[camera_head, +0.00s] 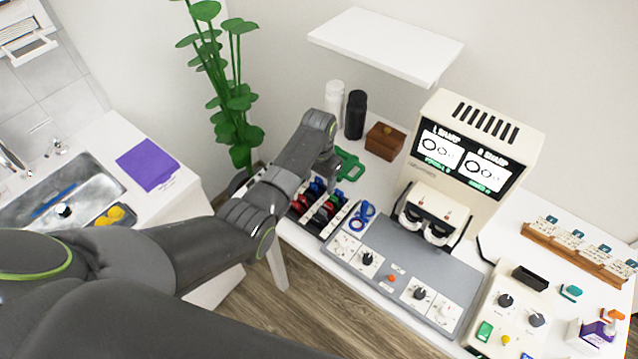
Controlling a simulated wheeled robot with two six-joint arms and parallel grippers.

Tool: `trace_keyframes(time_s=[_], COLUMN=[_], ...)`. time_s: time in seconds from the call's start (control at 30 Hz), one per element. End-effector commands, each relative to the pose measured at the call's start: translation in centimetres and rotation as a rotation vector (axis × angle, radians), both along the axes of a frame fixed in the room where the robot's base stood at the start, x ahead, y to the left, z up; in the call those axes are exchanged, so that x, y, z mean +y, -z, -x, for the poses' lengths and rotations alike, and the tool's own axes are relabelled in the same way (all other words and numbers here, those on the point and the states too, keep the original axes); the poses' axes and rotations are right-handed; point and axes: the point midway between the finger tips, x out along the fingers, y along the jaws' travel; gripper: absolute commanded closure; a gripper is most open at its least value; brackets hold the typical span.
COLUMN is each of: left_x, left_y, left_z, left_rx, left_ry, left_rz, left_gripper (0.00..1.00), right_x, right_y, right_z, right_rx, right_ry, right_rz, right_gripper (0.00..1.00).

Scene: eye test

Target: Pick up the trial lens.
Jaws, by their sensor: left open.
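A dark rack (326,230) holds a row of small red, blue, green and black pieces that look like trial lenses (328,207). A blue looped piece (362,216) lies at the rack's right, and a green looped piece (350,166) lies behind it. I cannot tell which one is the trial lens. My left gripper (324,180) is open, above the back end of the rack, with the green piece just to its right. Its fingers are small and partly hidden by its own body. My right gripper is not in view.
A grey control panel (385,262) and a white two-screen device (470,165) stand right of the rack. A black bottle (355,115), white bottle (334,102) and brown box (385,141) stand behind. A shelf (385,45) overhangs them. A sink (65,195) is left.

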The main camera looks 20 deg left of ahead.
Motion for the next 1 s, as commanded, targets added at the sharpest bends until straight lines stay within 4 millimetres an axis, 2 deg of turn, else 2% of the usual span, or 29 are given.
trace_keyframes(time_s=[0.2,0.23,0.5,0.6,0.87,1.0], left_x=[0.0,0.0,0.0,0.0,0.0,0.0], left_y=[0.1,0.1,0.1,0.1,0.0,-0.9], left_z=[0.0,0.0,0.0,0.0,0.0,-0.1], left_rx=[0.000,0.000,0.000,0.000,0.000,-0.002], left_ry=[0.000,0.000,0.000,0.000,0.000,0.000], left_rz=[0.000,0.000,0.000,0.000,0.000,0.001], left_gripper=[0.40,0.43,0.78,0.88,0.88,0.88], right_x=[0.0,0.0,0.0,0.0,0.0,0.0], right_y=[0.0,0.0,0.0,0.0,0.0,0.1], right_z=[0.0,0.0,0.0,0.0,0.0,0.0], right_rx=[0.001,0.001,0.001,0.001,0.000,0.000], right_ry=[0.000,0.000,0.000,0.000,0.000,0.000], right_rz=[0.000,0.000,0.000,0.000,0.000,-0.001], right_gripper=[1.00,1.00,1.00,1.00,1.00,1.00])
